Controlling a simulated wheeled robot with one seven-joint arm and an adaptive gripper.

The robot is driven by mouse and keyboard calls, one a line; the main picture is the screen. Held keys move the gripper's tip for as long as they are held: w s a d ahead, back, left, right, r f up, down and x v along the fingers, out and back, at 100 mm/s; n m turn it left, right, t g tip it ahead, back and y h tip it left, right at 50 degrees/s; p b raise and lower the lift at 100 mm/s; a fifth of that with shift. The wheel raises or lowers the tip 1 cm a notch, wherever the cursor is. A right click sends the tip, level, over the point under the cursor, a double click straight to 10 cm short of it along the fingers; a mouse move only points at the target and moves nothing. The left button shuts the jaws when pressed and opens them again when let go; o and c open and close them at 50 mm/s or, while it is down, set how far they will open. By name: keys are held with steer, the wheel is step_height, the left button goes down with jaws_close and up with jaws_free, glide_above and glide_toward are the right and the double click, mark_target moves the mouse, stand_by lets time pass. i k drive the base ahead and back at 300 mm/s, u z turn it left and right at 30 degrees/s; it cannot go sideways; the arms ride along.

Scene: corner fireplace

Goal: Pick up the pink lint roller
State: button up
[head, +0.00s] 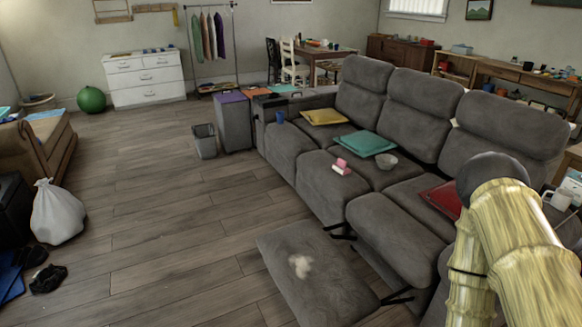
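A small pink and white object, which looks like the pink lint roller (341,168), lies on the grey sofa (325,192), on a seat near the front edge. It is small in the picture, so its finer shape is hard to tell. Part of my arm, pale yellow with a dark rounded joint, shows at the lower right in front of the sofa. My gripper is not in the picture, and nothing shows near the lint roller but the sofa items.
An extended footrest (320,290) juts out in front.

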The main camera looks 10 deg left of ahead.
mark_target(340, 166)
steer(key=u, duration=1.4)
steer(key=i, duration=4.15)
steer(key=z, duration=2.6)
steer(key=i, duration=1.45)
